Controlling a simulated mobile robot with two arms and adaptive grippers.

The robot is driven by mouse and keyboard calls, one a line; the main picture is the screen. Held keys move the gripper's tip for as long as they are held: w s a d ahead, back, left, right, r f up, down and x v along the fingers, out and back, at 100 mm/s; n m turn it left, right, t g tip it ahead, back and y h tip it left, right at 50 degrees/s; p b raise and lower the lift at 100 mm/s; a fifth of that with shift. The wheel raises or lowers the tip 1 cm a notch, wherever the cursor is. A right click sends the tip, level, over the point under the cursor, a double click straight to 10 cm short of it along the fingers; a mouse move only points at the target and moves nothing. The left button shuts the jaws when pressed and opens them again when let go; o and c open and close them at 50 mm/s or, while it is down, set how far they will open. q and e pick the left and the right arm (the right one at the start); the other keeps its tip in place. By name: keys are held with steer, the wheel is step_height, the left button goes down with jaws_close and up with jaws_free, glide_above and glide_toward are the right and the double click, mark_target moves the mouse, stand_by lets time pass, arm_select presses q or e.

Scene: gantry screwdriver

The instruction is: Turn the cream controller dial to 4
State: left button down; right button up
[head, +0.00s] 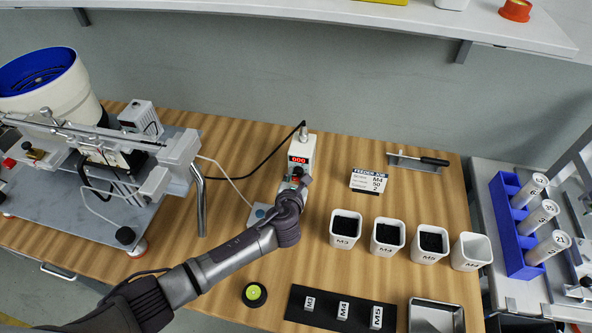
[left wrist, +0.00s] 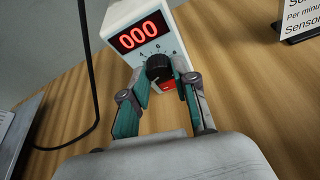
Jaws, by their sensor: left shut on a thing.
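The cream controller (head: 301,150) stands upright at the back middle of the wooden table. Its red display reads 000 in the left wrist view (left wrist: 139,34). The black dial (left wrist: 158,67) is below the display, with small marks above it; its pointer setting is too small to read. A red switch (left wrist: 168,85) shows just below the dial. My left gripper (left wrist: 164,76) reaches the controller's front, with one teal-padded finger on each side of the dial, shut on it. In the head view my left gripper (head: 291,186) hides the dial. My right gripper is out of view.
Several cups, including the M3 cup (head: 345,229), stand to the right. A bowl feeder (head: 55,90) is at left. A black cable (head: 262,165) runs beside the controller.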

arm_select(q)
steer(key=shift+m+y+p, duration=0.6)
steer(key=shift+m+p, duration=0.2)
steer(key=shift+d+t, duration=0.1)
steer(key=shift+t, duration=0.2)
steer(key=c, duration=0.9)
jaws_free()
steer(key=v, duration=1.2)
